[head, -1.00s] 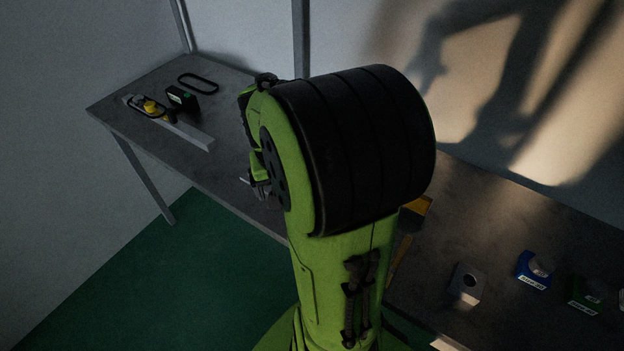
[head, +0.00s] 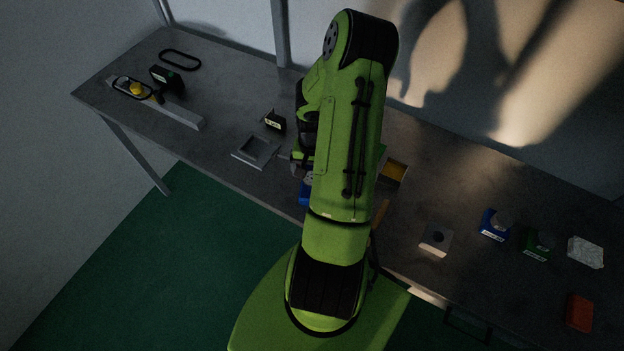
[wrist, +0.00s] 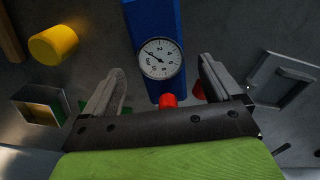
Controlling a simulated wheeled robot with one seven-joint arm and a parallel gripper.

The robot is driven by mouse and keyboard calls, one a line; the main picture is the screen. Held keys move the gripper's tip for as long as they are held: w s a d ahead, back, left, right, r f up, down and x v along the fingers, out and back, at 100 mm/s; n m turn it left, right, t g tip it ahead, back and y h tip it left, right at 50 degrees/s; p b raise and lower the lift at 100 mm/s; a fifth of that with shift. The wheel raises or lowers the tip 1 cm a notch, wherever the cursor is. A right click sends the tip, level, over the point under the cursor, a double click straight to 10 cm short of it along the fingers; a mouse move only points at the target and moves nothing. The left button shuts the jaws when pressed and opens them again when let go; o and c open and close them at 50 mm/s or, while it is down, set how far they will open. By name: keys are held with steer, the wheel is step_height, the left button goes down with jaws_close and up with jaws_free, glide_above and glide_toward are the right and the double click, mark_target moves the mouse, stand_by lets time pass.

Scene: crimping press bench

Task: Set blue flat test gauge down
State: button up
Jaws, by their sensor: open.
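The blue flat test gauge (wrist: 152,22) shows in the wrist view as a blue bar with a round white dial and a red knob at its near end. It appears to lie on the bench. My gripper (wrist: 160,82) is open, with one finger to each side of the gauge and visible gaps between. In the head view a small part of the blue gauge (head: 304,194) shows beside my arm near the bench's front edge. My arm hides most of it and most of my gripper (head: 298,163).
A grey square-recessed plate (head: 240,154) lies left of my gripper, with a small black box (head: 274,121) behind it. A yellow cylinder (wrist: 54,45) and an open yellow-lined box (wrist: 40,106) lie left in the wrist view. A grey block (head: 436,239) and blue holder (head: 494,225) stand right.

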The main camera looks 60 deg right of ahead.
step_height(320, 180, down, 4)
steer(key=shift+a+f, duration=0.1)
steer(key=shift+f, duration=0.05)
steer(key=c, duration=1.4)
